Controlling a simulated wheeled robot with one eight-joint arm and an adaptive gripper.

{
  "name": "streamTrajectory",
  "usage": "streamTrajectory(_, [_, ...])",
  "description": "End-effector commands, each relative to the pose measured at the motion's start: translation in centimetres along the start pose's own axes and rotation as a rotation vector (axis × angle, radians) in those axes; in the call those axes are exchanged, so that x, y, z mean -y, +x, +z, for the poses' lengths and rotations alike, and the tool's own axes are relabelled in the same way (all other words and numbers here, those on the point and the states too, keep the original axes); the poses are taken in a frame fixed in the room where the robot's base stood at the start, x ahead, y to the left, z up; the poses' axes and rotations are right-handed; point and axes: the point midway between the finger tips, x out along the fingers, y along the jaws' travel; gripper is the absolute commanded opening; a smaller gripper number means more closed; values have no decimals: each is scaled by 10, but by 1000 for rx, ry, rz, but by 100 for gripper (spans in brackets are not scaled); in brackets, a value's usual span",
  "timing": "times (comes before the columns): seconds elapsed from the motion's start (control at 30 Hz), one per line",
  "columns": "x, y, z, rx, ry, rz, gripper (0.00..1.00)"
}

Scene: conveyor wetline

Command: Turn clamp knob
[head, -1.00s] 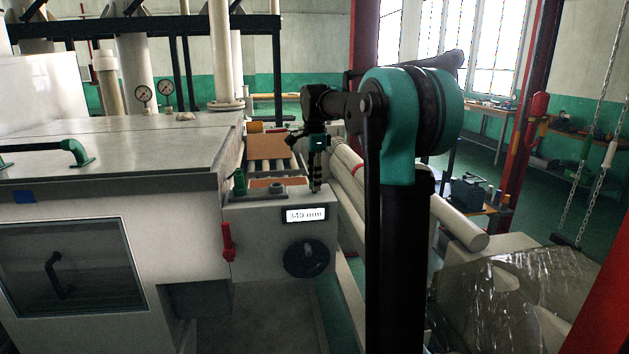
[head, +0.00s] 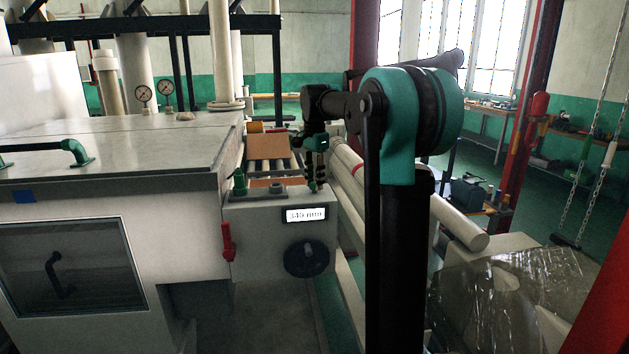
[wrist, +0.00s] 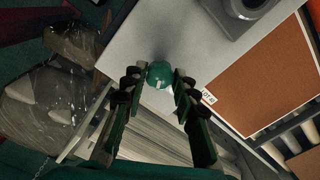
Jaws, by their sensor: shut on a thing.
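The green round clamp knob (wrist: 160,74) sits on the pale top of the machine housing in the wrist view. The fingers of my gripper (wrist: 160,85) are on both sides of it, shut on it. In the head view my gripper (head: 315,178) points down at the right end of the housing top, and its fingers mostly hide the knob. A display (head: 305,214) on the housing front reads about 345 mm, slightly blurred.
A black handwheel (head: 306,258) and a red lever (head: 228,242) are on the housing front. A green fitting (head: 240,183) stands on its top, left of my gripper. Pale rolls (head: 440,215) lie to the right.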

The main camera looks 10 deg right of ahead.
Motion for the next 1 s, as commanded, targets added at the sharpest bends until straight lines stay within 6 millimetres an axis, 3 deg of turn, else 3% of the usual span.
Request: streamTrajectory(1.0, [0, 0, 0, -1, -964, -1, 0])
